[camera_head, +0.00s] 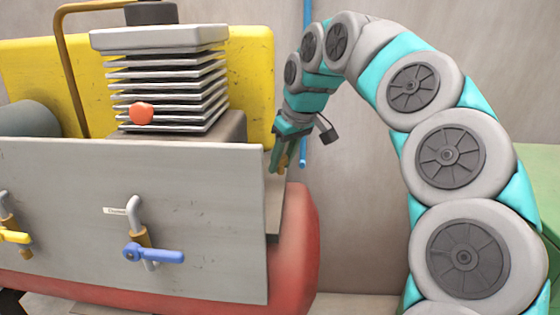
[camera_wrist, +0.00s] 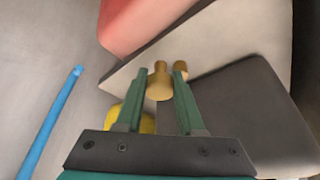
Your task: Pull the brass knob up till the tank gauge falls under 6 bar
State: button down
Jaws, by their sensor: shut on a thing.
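My gripper (camera_head: 278,158) reaches down behind the right edge of the grey panel, above the end of the red tank (camera_head: 303,240). In the wrist view my gripper's two green fingers (camera_wrist: 163,78) are shut on the brass knob (camera_wrist: 159,84), which sits between their tips. A second small brass piece (camera_wrist: 180,67) shows by the right fingertip; I cannot tell whether it belongs to the same fitting. In the head view the knob is largely hidden by the fingers. No gauge face shows in either view, so no pressure can be read.
The grey panel (camera_head: 190,210) carries a blue-handled valve (camera_head: 155,255) and a yellow-handled valve (camera_head: 14,237). A finned compressor block (camera_head: 165,85) with a red-orange ball (camera_head: 141,113) stands behind it, before a yellow guard (camera_head: 255,75). A blue pipe (camera_wrist: 48,125) runs along the wall.

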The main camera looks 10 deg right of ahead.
jog(key=shift+r, duration=0.25)
jog(key=c, duration=0.5)
grip_release()
jog(key=shift+f, duration=0.1)
jog(key=v, duration=0.8)
jog(key=shift+s+f, duration=0.1)
